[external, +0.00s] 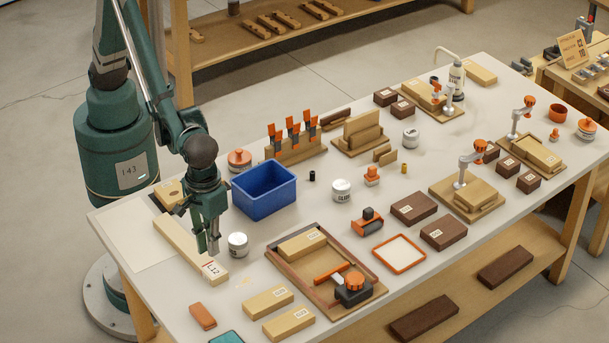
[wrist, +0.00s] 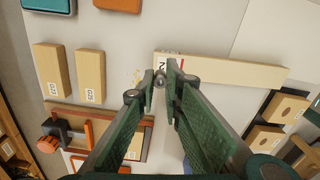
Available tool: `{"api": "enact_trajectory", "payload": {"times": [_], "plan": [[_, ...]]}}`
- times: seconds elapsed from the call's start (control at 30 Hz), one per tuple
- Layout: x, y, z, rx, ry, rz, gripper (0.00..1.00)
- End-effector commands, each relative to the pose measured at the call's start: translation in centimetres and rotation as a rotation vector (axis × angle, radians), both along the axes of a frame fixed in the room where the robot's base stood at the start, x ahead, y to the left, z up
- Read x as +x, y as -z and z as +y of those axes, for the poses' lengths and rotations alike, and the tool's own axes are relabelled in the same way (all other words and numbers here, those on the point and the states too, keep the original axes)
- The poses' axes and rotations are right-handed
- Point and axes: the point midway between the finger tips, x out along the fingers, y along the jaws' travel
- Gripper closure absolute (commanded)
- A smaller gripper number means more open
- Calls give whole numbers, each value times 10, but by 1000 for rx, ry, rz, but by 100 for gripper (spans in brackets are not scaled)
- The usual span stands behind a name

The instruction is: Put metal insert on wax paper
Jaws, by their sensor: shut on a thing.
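My gripper (external: 208,246) points down near the front left of the bench, beside the long pale wood strip marked L12 (external: 190,250). In the wrist view its fingers (wrist: 166,76) are close together on a small grey metal piece (wrist: 160,82), which looks like the metal insert; the fingers hide much of it. A flat pale sheet that looks like the wax paper (external: 130,232) lies at the bench's left corner, left of the strip. It also shows at the upper right of the wrist view (wrist: 275,35). The gripper is right of this sheet, apart from it.
A framed wooden tray (external: 290,275) holds a block and tools. Loose blocks (external: 268,303) and an orange block (external: 203,317) lie near the front edge. The sheet's visible middle is clear.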

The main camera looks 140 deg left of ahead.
Motion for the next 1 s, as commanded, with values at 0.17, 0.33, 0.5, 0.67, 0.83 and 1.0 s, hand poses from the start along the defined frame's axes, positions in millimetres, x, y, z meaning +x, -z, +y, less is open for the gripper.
{"api": "enact_trajectory", "payload": {"times": [0.17,0.33,0.5,0.67,0.83,1.0], "plan": [[-46,-2,-38,0,-4,0,100],[-90,-3,-69,0,-12,0,100],[-136,-2,-94,0,-20,0,100],[-180,0,-113,0,-28,-1,100],[-217,2,-126,0,-34,-1,100],[-239,3,-133,0,-39,-1,100]]}}
